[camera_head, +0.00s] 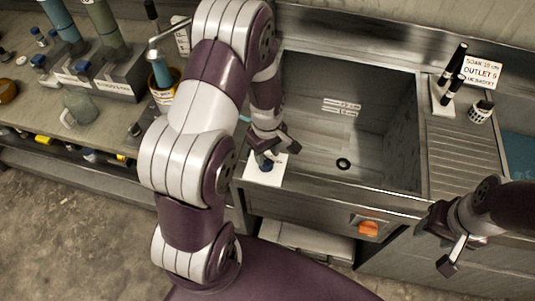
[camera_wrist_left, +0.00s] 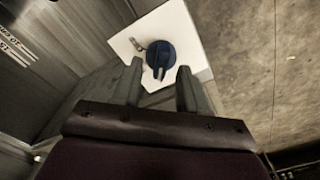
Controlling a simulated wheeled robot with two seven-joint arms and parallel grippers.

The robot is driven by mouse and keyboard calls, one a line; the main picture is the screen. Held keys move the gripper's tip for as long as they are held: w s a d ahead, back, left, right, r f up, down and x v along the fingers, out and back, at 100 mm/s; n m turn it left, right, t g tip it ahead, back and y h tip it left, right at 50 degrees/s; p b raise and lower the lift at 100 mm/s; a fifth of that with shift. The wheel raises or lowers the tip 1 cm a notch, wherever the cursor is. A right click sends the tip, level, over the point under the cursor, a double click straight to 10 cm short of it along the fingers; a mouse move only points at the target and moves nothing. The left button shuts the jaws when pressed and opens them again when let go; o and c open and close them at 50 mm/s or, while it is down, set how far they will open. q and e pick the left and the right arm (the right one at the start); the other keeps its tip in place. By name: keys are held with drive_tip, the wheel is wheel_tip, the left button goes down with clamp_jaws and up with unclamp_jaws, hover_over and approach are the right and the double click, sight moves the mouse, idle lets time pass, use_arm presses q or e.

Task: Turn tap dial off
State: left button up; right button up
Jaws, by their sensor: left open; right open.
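The tap dial (camera_wrist_left: 160,54) is a round dark blue knob on a white plate (camera_wrist_left: 190,62) in the left wrist view. In the head view the blue dial (camera_head: 265,164) sits on the white plate (camera_head: 262,179) at the sink's front left corner. My left gripper (camera_head: 274,149) is open just over the dial. In the left wrist view its two fingertips (camera_wrist_left: 160,70) lie at the near side of the dial, which shows between and beyond them. I cannot tell whether they touch it. My right gripper (camera_head: 452,246) is open and empty at the lower right, in front of the counter.
A deep grey sink (camera_head: 385,125) with a dark drain ring lies right of the dial. An orange knob (camera_head: 368,229) is on the sink's front. A bench with bottles is at the left.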

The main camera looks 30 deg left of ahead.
sight(266, 163)
use_arm(q)
drive_tip(key=shift+a+f, duration=0.2)
drive_tip(key=shift+f, duration=0.45)
drive_tip(key=shift+a+f, duration=0.15)
drive_tip(key=shift+f, duration=0.45)
drive_tip(key=shift+d, duration=0.2)
use_arm(e)
drive_tip(key=shift+a+r, duration=0.15)
drive_tip(key=shift+a, duration=0.05)
use_arm(q)
clamp_jaws()
use_arm(e)
drive_tip(key=shift+s, duration=0.1)
